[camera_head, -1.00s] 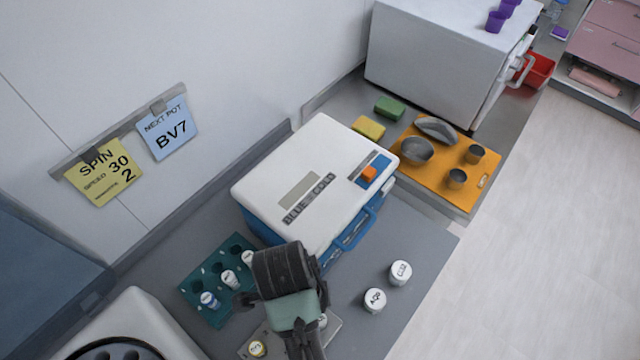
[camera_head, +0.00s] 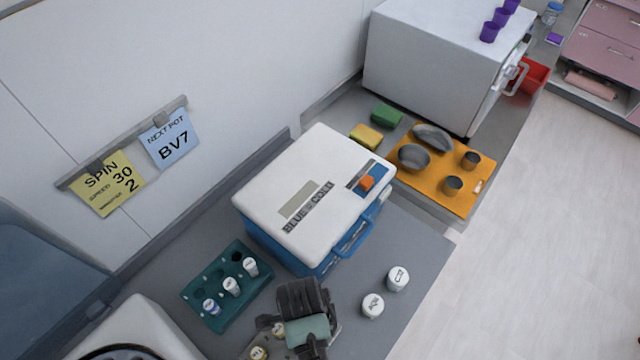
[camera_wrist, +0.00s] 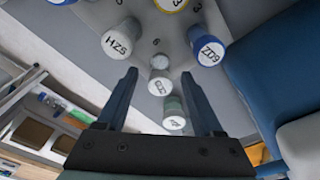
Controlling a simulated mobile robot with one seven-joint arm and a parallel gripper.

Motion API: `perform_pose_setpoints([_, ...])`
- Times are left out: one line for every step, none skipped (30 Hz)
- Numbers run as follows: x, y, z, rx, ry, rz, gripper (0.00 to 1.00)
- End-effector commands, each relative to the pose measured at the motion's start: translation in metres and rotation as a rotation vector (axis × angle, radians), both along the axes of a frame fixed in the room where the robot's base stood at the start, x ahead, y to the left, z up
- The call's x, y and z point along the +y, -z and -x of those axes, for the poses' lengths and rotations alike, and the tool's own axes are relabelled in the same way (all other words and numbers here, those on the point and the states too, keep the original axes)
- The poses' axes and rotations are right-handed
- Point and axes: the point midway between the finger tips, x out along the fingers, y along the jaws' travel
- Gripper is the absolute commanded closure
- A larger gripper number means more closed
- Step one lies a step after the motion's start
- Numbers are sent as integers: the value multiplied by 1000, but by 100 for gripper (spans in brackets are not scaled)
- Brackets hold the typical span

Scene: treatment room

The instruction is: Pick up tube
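My gripper (camera_wrist: 159,75) is open in the wrist view, its two dark fingers spread apart. A small grey-capped tube (camera_wrist: 160,84) shows between the fingertips, and another labelled tube (camera_wrist: 174,117) lies nearer the palm in the picture. I cannot tell whether a finger touches either. Tubes marked like HZS (camera_wrist: 119,40) and ZD9 (camera_wrist: 209,49) stand outside the fingers on a pale numbered holder (camera_wrist: 178,48). In the head view my wrist (camera_head: 305,312) is over the front of the counter and hides its fingertips and part of a small holder with capped tubes (camera_head: 278,328).
A teal rack (camera_head: 203,283) holds several white-capped tubes, left of my wrist. A blue and white box (camera_head: 310,190) stands behind it. Two white-lidded pots (camera_head: 372,305) stand to the right. A white machine (camera_head: 135,325) is at front left. The counter around the pots is clear.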

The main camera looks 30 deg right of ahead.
Motion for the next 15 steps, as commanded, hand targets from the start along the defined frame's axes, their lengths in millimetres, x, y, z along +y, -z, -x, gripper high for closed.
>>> perform_pose_setpoints([0,0,0,0,0,0,39])
perform_pose_setpoints([0,0,0,0,0,0,44])
perform_pose_setpoints([0,0,0,0,0,0,51])
perform_pose_setpoints([0,0,0,0,0,0,57])
perform_pose_setpoints([0,0,0,0,0,0,62])
perform_pose_setpoints([0,0,0,0,0,0,69])
perform_pose_setpoints([0,0,0,0,0,0,75])
perform_pose_setpoints([0,0,0,0,0,0,80])
perform_pose_setpoints([0,0,0,0,0,0,87])
perform_pose_setpoints([0,0,0,0,0,0,93])
perform_pose_setpoints([0,0,0,0,0,0,98])
perform_pose_setpoints([0,0,0,0,0,0,100])
perform_pose_setpoints([0,0,0,0,0,0,100])
perform_pose_setpoints([0,0,0,0,0,0,100])
perform_pose_setpoints([0,0,0,0,0,0,100])
